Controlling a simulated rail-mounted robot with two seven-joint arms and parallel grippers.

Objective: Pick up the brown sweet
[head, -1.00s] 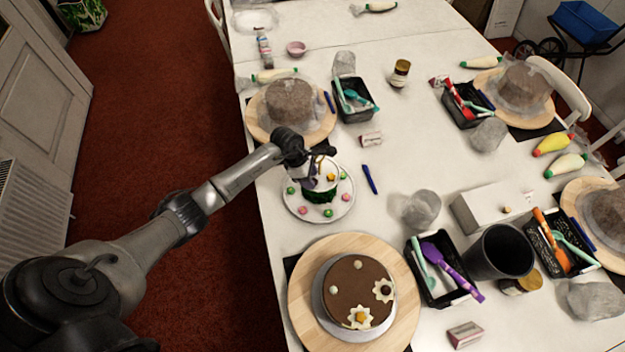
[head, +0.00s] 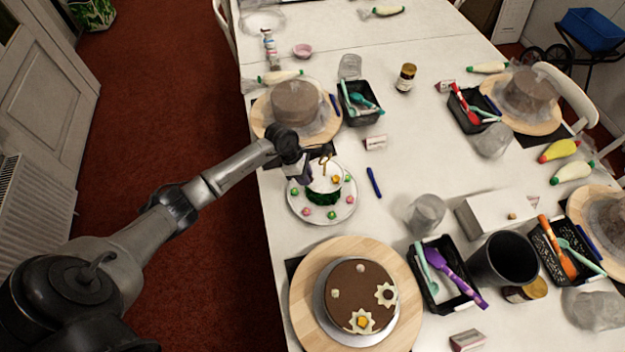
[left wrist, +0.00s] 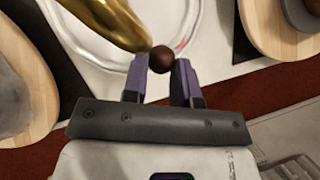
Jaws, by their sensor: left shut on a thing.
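The brown sweet (left wrist: 161,58) is a small dark ball. In the left wrist view it sits between the purple fingertips of my left gripper (left wrist: 163,72), which is shut on it. In the head view my left gripper (head: 309,174) is at the upper left side of a small white and green cake (head: 324,186) on a white plate (head: 302,209) with several coloured sweets. The held sweet cannot be made out there. A shiny gold piece (left wrist: 112,22) is close to the fingers in the left wrist view. My right gripper is not in view.
A chocolate cake (head: 350,277) on a round wooden board (head: 305,295) stands nearer me. A wrapped cake (head: 297,101) stands behind the plate. A blue pen (head: 374,182) and a black tray with tools (head: 427,290) lie to the right. Clear tabletop surrounds the pen.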

